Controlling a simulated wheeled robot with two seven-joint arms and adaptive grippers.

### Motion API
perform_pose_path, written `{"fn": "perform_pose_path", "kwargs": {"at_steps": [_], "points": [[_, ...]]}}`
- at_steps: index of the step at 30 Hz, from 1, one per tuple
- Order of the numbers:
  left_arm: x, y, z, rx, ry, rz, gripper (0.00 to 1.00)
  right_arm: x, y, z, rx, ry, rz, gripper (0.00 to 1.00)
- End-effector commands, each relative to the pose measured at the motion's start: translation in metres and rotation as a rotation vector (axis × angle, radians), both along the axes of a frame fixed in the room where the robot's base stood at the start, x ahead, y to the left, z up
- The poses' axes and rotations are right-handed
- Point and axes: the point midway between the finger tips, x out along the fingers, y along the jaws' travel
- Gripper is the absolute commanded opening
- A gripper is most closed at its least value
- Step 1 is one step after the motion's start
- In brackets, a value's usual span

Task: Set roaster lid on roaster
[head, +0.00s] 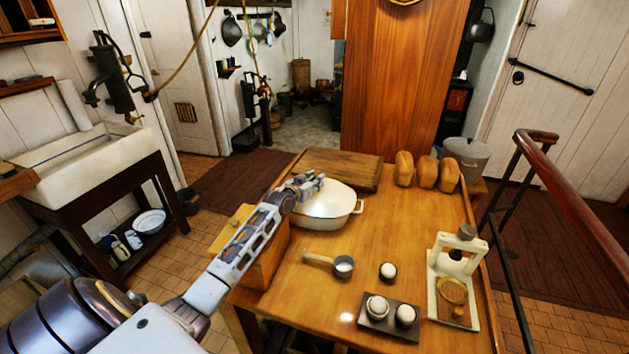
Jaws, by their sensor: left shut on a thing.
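The white roaster (325,222) stands on the wooden table, left of its middle, with a side handle showing at its right end. Its pale lid (332,199) is at the top of it. I cannot tell whether the lid rests fully on the rim or sits slightly above it. My left gripper (312,182) is shut at the lid's upper left side, on the lid, though the fingers hide the exact grip. My left arm hides the roaster's left end. My right gripper is not in view.
Behind the roaster lies a wooden board (343,166), with several loaves (427,172) to its right. In front are a small saucepan (343,266), an egg (387,271), a dark tray (372,325) and a cream stand (436,292). The table (400,225) right of the roaster is clear.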

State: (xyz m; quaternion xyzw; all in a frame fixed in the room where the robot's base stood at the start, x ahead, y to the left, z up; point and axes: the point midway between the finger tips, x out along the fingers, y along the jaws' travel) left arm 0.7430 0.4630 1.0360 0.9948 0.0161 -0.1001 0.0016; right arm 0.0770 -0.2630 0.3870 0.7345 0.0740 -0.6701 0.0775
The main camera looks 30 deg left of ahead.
Motion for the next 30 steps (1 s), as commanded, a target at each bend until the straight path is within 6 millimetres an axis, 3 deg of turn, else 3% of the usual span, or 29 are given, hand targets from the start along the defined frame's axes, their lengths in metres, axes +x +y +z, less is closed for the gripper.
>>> {"fn": "perform_pose_path", "kwargs": {"at_steps": [9,10,15,30], "points": [[0.0003,0.0004,0.0012,0.001,-0.004,0.001,0.0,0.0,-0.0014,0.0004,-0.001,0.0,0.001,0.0],[0.0003,0.0004,0.0012,0.001,-0.004,0.001,0.31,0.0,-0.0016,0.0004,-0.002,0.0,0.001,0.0],[0.0002,0.0003,0.0006,0.0,-0.003,0.0,0.53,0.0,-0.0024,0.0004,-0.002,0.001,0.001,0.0],[-0.0002,0.0001,0.0042,0.0,0.001,0.0,0.53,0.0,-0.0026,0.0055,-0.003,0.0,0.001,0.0]]}}
